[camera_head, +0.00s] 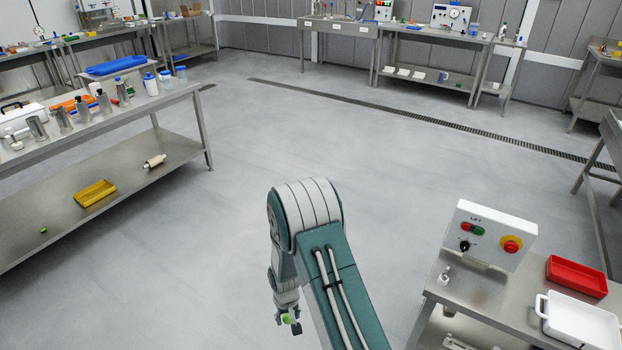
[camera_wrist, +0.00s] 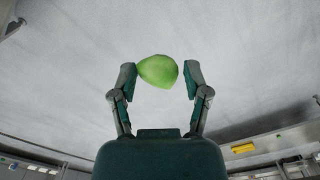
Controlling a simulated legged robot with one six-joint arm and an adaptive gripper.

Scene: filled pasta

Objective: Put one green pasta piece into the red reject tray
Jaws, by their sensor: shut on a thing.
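A green pasta piece (camera_wrist: 158,72) is held between the two fingers of my gripper (camera_wrist: 160,82) in the wrist view. The same piece (camera_head: 287,318) shows small in the head view, at the tip of my gripper (camera_head: 289,322), above open floor. The red tray (camera_head: 577,276) sits on the steel table at the right, well to the right of my gripper. Its visible inside looks empty. Another small green piece (camera_head: 43,230) lies on the lower shelf of the left bench.
A white two-handled tray (camera_head: 580,322) stands in front of the red tray. A lift control box (camera_head: 489,238) with buttons stands left of it. A yellow tray (camera_head: 95,193) is on the left bench's lower shelf. The floor between is clear.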

